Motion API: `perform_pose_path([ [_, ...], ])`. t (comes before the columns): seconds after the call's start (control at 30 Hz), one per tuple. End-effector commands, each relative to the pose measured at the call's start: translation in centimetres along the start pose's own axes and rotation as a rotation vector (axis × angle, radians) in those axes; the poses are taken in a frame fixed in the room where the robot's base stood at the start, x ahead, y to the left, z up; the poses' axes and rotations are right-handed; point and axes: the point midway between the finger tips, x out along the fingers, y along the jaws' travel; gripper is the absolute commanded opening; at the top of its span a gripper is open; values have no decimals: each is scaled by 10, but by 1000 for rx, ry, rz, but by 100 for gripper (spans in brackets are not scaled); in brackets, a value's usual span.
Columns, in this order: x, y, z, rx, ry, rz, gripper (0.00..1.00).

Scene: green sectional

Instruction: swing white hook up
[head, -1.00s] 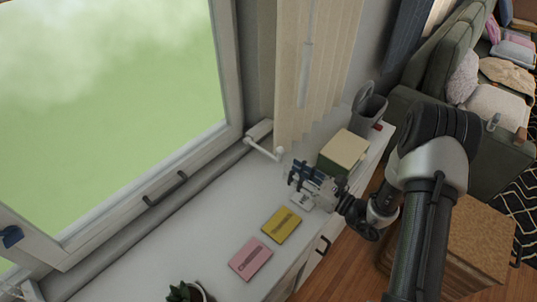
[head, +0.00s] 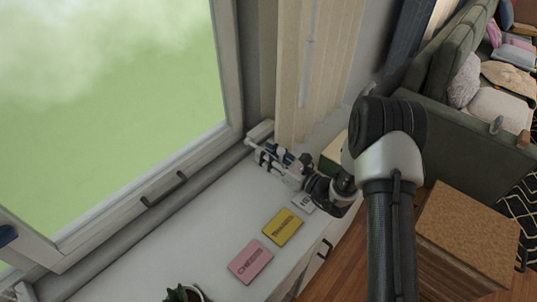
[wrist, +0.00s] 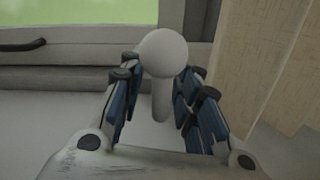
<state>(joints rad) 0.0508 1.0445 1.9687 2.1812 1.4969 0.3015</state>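The white hook (head: 252,143) is a thin arm at the window's lower corner above the sill; my gripper hides its outer end in the head view. In the wrist view its round white knob (wrist: 163,52) and short stem (wrist: 161,100) show between my fingers. My gripper (head: 268,157) is at the hook's outer end. In the wrist view my gripper (wrist: 160,78) is open, with one blue-padded finger on each side of the knob and stem. A gap shows left of the stem; whether the right finger touches cannot be told.
The window frame (head: 190,165) with its dark handle (head: 164,190) is to the left. Pale blinds (head: 318,65) hang behind on the right.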

Motion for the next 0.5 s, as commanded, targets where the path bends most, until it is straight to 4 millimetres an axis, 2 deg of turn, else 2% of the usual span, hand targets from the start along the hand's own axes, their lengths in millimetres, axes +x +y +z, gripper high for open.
perform_pose_path([
  [0.07, 0, 0, 0, 0, 0, 0, 24],
  [0.4, 0, 0, 0, 0, 0, 0, 1],
  [0.5, 0, 0, 0, 0, 0, 0, 0],
])
